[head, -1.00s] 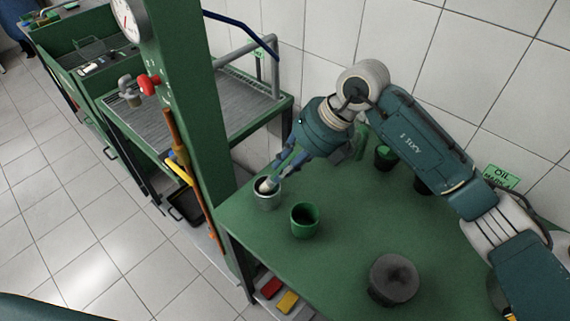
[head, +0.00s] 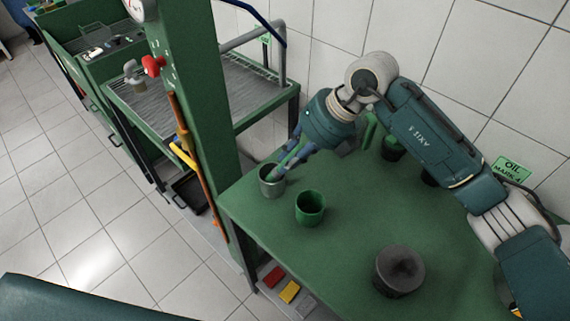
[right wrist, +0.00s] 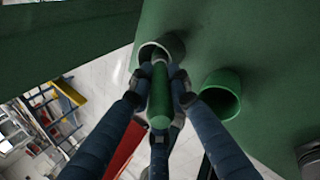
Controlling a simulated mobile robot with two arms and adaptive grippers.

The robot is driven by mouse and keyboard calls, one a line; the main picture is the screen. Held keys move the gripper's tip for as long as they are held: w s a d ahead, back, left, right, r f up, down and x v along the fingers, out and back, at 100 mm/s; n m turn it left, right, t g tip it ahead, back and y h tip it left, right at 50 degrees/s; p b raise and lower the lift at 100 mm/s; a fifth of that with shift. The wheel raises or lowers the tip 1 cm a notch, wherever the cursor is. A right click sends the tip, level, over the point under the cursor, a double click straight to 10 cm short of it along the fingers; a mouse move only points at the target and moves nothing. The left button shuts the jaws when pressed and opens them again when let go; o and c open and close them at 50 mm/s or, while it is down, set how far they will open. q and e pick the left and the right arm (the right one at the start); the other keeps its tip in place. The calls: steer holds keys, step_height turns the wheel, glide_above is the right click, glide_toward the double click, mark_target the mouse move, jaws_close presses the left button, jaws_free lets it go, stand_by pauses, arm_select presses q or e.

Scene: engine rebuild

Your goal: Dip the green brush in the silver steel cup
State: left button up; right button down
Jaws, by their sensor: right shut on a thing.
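The silver steel cup (head: 271,186) stands upright on the green table near its left corner. My right gripper (head: 280,170) is right at the cup's mouth, tilted down from the upper right. In the right wrist view, the gripper (right wrist: 160,88) is shut on the green brush (right wrist: 159,100). The brush's far end lies over the opening of the silver cup (right wrist: 172,42). How deep it sits inside, and whether it touches the bottom, is hidden. In the head view the brush is hidden by the fingers and cup. My left gripper is not in view.
A green cup (head: 310,212) stands close to the silver cup on its right. A dark round pot (head: 399,272) is at the table's front. More green containers (head: 391,149) stand behind my right arm. A green post (head: 190,90) rises beside the table's left edge.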

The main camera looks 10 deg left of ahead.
steer(key=shift+r+p, duration=2.15)
steer(key=shift+r, duration=2.3)
step_height(320, 180, up, 4)
steer(key=shift+p, duration=0.95)
steer(key=s+d+n+h+b, duration=0.1)
steer(key=s+d+n+h, duration=0.2)
steer(key=d+n, duration=0.5)
steer(key=s+d+f+n+g+h+b, duration=0.1)
steer(key=s+d+n+h, duration=0.3)
steer(key=d+n, duration=0.5)
steer(key=s+d+f+n+g+h+b, duration=0.1)
steer(key=s+d+n+h, duration=0.2)
steer(key=d+n, duration=0.5)
steer(key=n, duration=0.8)
steer(key=shift+s+d+h, duration=0.15)
steer(key=shift+s+h, duration=0.2)
steer(key=shift+h, duration=0.05)
